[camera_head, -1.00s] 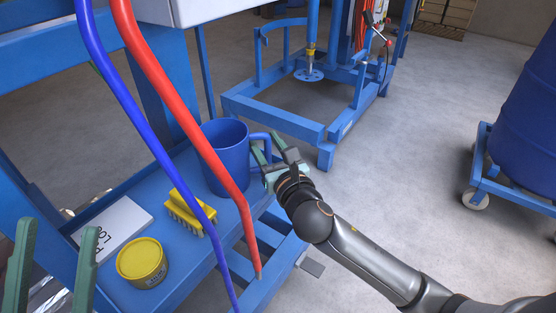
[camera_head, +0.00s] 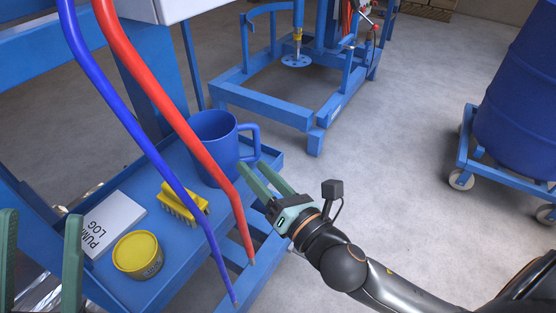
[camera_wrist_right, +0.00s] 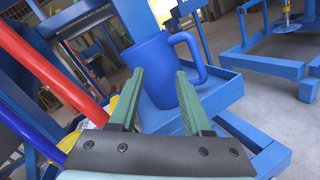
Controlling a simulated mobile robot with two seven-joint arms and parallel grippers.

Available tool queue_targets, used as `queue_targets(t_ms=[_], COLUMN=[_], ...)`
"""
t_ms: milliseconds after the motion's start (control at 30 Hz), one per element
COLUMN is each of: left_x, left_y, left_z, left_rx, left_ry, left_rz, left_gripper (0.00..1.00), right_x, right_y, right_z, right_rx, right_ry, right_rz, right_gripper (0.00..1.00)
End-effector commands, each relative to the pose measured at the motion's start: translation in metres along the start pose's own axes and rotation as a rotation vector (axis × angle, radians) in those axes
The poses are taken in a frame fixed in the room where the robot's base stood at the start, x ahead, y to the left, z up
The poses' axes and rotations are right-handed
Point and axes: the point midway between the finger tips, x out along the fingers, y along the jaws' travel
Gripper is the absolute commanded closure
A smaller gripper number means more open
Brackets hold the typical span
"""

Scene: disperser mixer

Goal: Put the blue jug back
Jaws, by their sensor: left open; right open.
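The blue jug (camera_head: 212,150) stands upright on the blue shelf (camera_head: 185,258), at its far right end, with its handle (camera_head: 254,141) to the right. In the right wrist view the jug (camera_wrist_right: 148,66) is ahead, beyond the fingertips. My right gripper (camera_head: 255,177) is open and empty, just in front of and below the handle, apart from it as far as I can tell. Its green fingers (camera_wrist_right: 158,90) also show in the wrist view with a gap between them. My left gripper (camera_head: 40,228) is open and empty at the lower left edge.
A red hose (camera_head: 170,110) and a blue hose (camera_head: 135,130) hang in front of the shelf. A yellow brush (camera_head: 183,203), yellow tub (camera_head: 138,254) and "PUMP LOG" book (camera_head: 108,222) lie on it. A mixer frame (camera_head: 265,105) stands behind; floor right is clear up to a drum trolley (camera_head: 500,170).

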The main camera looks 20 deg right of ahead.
Motion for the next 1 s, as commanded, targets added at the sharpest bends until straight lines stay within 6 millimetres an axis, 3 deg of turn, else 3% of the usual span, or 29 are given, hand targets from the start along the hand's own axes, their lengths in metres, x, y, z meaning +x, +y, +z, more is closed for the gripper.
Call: queue_targets(t_ms=[267, 600, 800, 1000], left_x=[0.000, 0.000, 0.000, 0.000], left_y=[0.000, 0.001, 0.001, 0.001], left_z=[0.000, 0.000, 0.000, 0.000], left_rx=[-0.002, -0.005, -0.005, -0.006], left_ry=[-0.001, -0.002, -0.002, -0.002], left_rz=[0.000, 0.001, 0.001, 0.001], left_gripper=[0.41, 0.41, 0.41, 0.41], right_x=[-0.024, -0.073, -0.097, -0.105], right_y=[0.057, 0.102, 0.109, 0.110], right_z=[0.013, 0.069, 0.096, 0.104], right_rx=[0.836, 1.767, 2.077, 2.160], right_ry=[0.083, 0.300, 0.435, 0.483], right_rz=[0.287, 0.655, 0.813, 0.862], right_gripper=[0.51, 0.51, 0.51, 0.51])
